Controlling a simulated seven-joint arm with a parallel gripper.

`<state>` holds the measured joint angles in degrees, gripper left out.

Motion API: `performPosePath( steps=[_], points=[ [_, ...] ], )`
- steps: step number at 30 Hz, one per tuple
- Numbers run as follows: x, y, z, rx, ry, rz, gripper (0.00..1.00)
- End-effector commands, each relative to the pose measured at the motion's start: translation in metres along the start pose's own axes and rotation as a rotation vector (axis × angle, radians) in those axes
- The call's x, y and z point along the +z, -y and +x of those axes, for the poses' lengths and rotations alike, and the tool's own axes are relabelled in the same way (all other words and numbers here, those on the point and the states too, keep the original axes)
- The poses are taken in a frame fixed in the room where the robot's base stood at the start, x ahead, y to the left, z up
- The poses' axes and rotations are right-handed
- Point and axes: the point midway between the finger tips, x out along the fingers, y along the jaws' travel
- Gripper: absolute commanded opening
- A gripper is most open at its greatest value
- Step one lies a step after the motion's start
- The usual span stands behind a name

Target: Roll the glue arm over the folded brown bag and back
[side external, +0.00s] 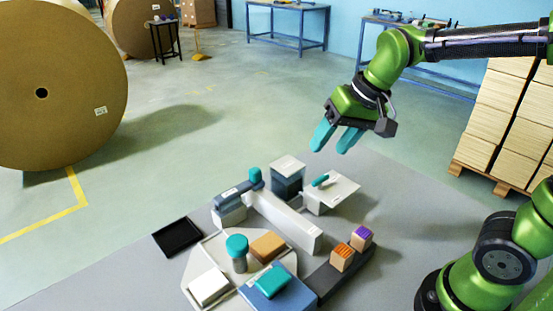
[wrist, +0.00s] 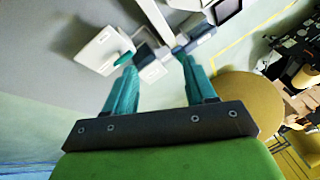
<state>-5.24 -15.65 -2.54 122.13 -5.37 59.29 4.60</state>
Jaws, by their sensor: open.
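A blue-grey arm with a teal knob (side external: 255,174), which looks like the glue arm, lies at the far end of a long white beam (side external: 287,219). In the wrist view the white beam (wrist: 154,15) runs up out of the picture. A tan block, apparently the folded brown bag (side external: 267,246), lies on a pale board (side external: 202,256) near the beam's near end. My gripper (side external: 334,139) is open and empty, high above the bench and apart from everything. Its teal fingers (wrist: 158,66) show spread in the wrist view.
A teal-capped jar (side external: 238,254), a white block (side external: 208,286) and a blue box (side external: 267,292) crowd the bag. Orange-topped (side external: 342,257) and purple-topped (side external: 362,237) blocks stand at right. A black tray (side external: 177,237) lies left.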

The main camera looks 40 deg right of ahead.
Motion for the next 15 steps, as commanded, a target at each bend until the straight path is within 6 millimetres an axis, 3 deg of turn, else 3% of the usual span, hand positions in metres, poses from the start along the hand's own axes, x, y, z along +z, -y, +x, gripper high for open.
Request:
performPosePath(
  steps=[1,6,15],
  points=[
    [-0.018,0.009,0.008,0.024,0.033,0.036,0.55],
    [-0.072,0.035,0.035,0.124,0.116,0.210,0.55],
    [-0.140,0.077,0.093,0.352,0.143,0.640,0.55]
  ],
)
